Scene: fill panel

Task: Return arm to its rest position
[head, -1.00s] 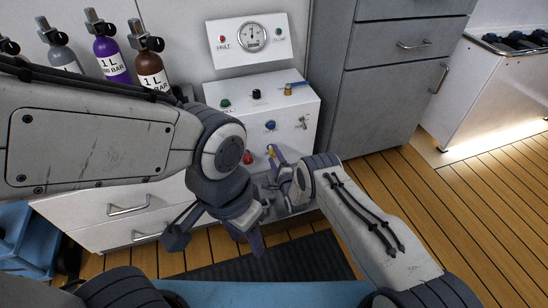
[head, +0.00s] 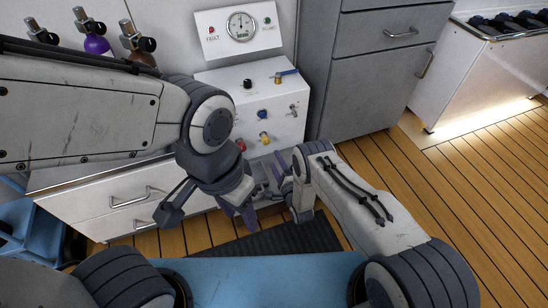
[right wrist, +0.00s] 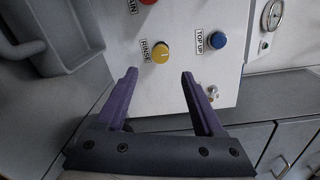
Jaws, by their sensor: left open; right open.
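My right gripper (head: 277,170) is open and empty, drawn back in front of the white fill panel (head: 225,97). In the right wrist view its two purple fingers (right wrist: 160,92) stand wide apart below the yellow RINSE knob (right wrist: 160,53), with nothing between the tips. The blue TOP UP knob (right wrist: 217,40) is up and right of it. In the head view the yellow knob (head: 264,138) is clear of the fingers. My left gripper (head: 240,212) is open and points down beside the right one, partly hidden by its own wrist.
A gauge panel (head: 238,28) is on the wall above. Gas bottles (head: 96,43) stand behind my left arm. White drawers (head: 125,196) lie below, and a grey cabinet (head: 365,80) is at right. A dark mat (head: 285,238) lies on the wooden floor, which is open at right.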

